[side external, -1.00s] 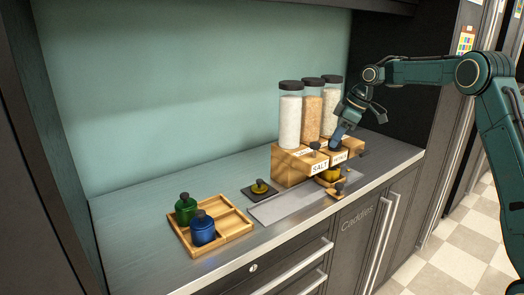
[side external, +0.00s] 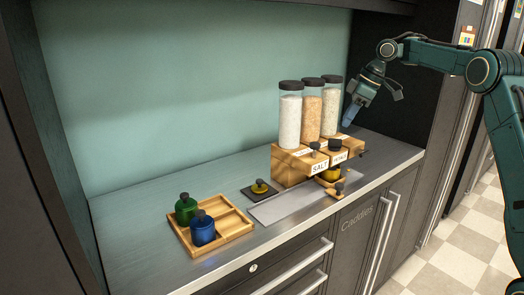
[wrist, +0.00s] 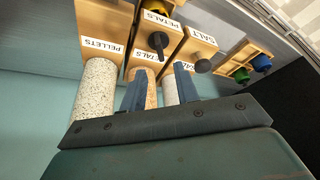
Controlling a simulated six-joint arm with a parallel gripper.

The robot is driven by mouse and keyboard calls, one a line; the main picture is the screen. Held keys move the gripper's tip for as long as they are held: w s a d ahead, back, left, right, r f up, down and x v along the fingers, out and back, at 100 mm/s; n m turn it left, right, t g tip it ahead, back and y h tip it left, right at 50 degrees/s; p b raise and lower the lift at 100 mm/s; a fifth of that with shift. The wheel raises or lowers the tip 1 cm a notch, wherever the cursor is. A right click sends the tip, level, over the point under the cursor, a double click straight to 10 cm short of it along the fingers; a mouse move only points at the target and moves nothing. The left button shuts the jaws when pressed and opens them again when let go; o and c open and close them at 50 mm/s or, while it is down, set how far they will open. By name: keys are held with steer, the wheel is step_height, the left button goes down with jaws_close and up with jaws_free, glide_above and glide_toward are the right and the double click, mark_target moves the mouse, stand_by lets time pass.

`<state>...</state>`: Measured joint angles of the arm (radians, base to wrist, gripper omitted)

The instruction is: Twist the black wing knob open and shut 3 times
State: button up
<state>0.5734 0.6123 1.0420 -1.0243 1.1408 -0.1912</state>
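A wooden dispenser block (side external: 290,166) carries three clear tubes. Its front has labels for salt, petals and pellets. A black knob stands on the petals section (side external: 335,144), and it looks long and narrow in the wrist view (wrist: 158,42). Another dark knob is on the salt section (side external: 315,146), rounder in the wrist view (wrist: 203,66). I cannot tell for sure how far either is turned. My gripper (side external: 350,116) is up beside the right tube, clear of the knobs. In the wrist view its two blue fingers (wrist: 160,90) are apart with nothing held between them.
A yellow jar (side external: 330,174) sits below the petals section. A small wooden piece with a dark knob (side external: 338,190) is near the counter edge. A yellow lid (side external: 260,187) lies on a dark pad. A wooden tray (side external: 236,226) holds green and blue jars at left.

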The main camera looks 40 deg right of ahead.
steer(key=shift+r, duration=0.15)
stand_by(0.3)
steer(key=shift+s+a+r, duration=0.15)
steer(key=shift+s+r, duration=0.35)
steer(key=shift+r, duration=0.3)
steer(key=shift+s+a+r, duration=0.15)
steer(key=shift+s+r, duration=0.3)
steer(key=shift+r, duration=0.3)
steer(key=shift+s+a+r, duration=0.15)
steer(key=shift+s+r, duration=0.35)
steer(key=shift+r, duration=0.3)
steer(key=s+a+r+m+t, duration=0.1)
steer(key=s+a+r+m, duration=0.15)
steer(key=s+a, duration=0.5)
steer(key=s+a+r+m, duration=0.1)
steer(key=s+a+r, duration=0.3)
steer(key=a, duration=0.7)
steer(key=s+f+m+h, duration=0.1)
steer(key=s+f+m, duration=0.1)
steer(key=s+f, duration=0.4)
steer(key=s+f+m+h, duration=0.1)
steer(key=s+f, duration=0.6)
steer(key=s, duration=0.7)
steer(key=shift+s+f+m+t+h, duration=0.2)
steer(key=shift+s+m+t+h, duration=0.05)
steer(key=shift+m+t+h, duration=0.15)
